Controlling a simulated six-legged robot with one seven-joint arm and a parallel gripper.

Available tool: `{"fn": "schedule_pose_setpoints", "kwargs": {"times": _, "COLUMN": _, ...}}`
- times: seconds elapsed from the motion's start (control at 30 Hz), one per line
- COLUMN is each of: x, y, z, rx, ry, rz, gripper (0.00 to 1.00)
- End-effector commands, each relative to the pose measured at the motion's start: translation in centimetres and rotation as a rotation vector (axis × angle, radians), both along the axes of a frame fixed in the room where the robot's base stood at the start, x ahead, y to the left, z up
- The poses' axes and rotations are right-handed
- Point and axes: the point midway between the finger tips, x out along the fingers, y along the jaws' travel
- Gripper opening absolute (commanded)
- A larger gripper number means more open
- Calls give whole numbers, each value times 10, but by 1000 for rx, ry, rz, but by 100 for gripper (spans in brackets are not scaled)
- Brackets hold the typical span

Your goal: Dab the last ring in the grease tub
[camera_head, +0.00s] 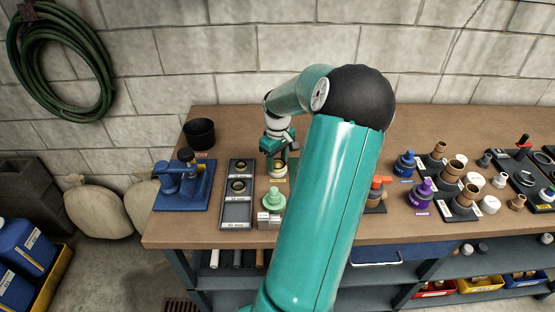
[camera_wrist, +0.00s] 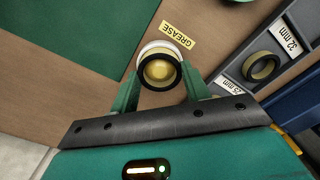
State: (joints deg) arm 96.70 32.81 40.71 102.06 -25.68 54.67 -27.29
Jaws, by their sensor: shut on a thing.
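My gripper (camera_head: 279,155) is low over the grease tub at the left part of the bench. In the wrist view, my gripper's green fingers (camera_wrist: 162,92) are shut on a black ring (camera_wrist: 160,88). The ring sits over the white-rimmed grease tub (camera_wrist: 148,47), with yellowish grease showing through it. I cannot tell whether the ring touches the grease. A label reading GREASE lies beside the tub. In the head view the tub (camera_head: 278,170) is partly covered by my gripper, and the ring cannot be made out.
The ring tray (camera_head: 251,191) is left of the tub; two compartments show rings, the front one looks empty. A blue fixture (camera_head: 180,198) and black cup (camera_head: 200,134) stand farther left. A pale green stepped part (camera_head: 273,202) stands in front. Fittings crowd the right; my arm hides the middle.

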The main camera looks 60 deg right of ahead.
Motion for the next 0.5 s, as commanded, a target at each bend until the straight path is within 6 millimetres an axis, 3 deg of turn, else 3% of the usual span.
{"fn": "schedule_pose_setpoints", "kwargs": {"times": 0.5, "x": 0, "y": 0, "z": 32, "rx": -2, "ry": 1, "rz": -1, "gripper": 28}}
